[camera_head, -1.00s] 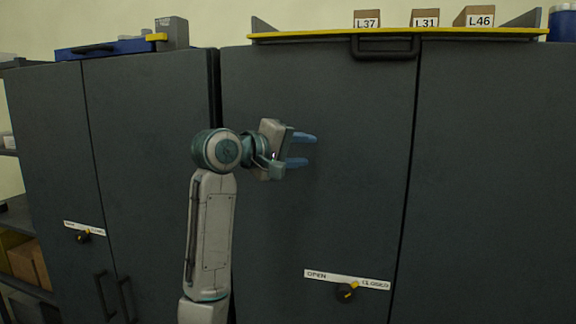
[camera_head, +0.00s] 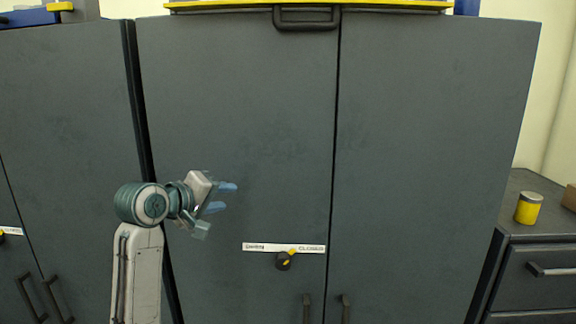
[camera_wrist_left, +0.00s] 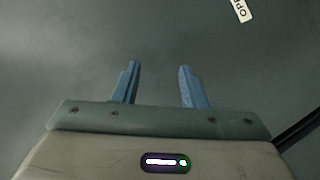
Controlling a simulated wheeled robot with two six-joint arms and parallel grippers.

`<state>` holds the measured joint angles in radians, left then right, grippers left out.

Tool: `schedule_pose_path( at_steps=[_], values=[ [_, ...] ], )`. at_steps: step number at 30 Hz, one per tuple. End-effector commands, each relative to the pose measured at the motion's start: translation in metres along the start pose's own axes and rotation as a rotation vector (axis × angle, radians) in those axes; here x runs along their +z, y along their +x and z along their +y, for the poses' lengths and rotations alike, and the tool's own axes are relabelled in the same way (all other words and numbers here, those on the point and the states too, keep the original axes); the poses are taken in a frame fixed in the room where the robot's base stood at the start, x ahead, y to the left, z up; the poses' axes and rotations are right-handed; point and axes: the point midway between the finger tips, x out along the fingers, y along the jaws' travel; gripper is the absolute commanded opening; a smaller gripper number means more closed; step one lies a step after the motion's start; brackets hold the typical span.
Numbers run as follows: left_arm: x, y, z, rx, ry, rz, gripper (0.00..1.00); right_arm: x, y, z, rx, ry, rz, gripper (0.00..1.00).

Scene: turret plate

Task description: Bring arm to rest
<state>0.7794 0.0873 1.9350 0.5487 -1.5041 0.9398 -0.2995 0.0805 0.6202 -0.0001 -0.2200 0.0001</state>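My left arm comes up from the lower left in the head view. Its gripper (camera_head: 226,198) is in front of the left door of the dark grey cabinet (camera_head: 430,130). The two blue fingers are apart with nothing between them, as the left wrist view also shows (camera_wrist_left: 158,88). The gripper is left of and above a black knob with a yellow mark (camera_head: 285,260). My right gripper is in neither view.
A white label strip (camera_head: 284,247) sits above the knob. Door handles (camera_head: 326,308) are below. A yellow-edged tray (camera_head: 310,6) lies on the cabinet top. A yellow can (camera_head: 529,207) stands on a drawer unit (camera_head: 545,240) at right.

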Motion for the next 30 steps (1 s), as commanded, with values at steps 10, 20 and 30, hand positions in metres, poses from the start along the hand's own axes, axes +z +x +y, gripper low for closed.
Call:
schedule_pose_path(
  at_steps=[10, 20, 30],
  values=[
    [0.112, -0.015, -0.194, -0.314, 0.22, -0.074, 0.39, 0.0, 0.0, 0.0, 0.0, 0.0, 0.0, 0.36],
    [0.224, -0.096, -0.328, -0.579, 0.452, -0.243, 0.39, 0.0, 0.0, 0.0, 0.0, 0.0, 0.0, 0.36],
    [0.306, -0.195, -0.397, -0.758, 0.652, -0.453, 0.39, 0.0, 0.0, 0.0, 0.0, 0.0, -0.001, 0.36]
  ],
)
